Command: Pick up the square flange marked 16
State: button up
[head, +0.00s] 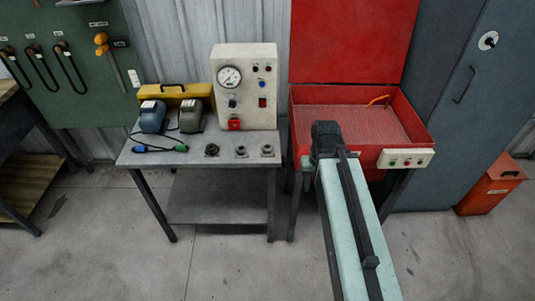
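Three small flange-like parts stand in a row at the front right of the grey table (190,157). The left one (211,150) is dark, the middle one (240,151) is grey, and the right one (267,150) is light grey. They are too small to read any mark, so I cannot tell which bears 16 or which is square. My arm, pale green with a dark end, reaches up from the bottom right towards the red cabinet, right of the table. No gripper fingers show.
A gauge control box (246,88) stands behind the flanges. A blue device (152,117), a grey device (190,118) and a yellow case (176,92) are on the table's left. An open red cabinet (417,138) is at right. The floor in front is clear.

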aim_at(212, 149)
jog(key=u, duration=2.7)
jog(key=i, duration=2.4)
jog(key=z, duration=1.1)
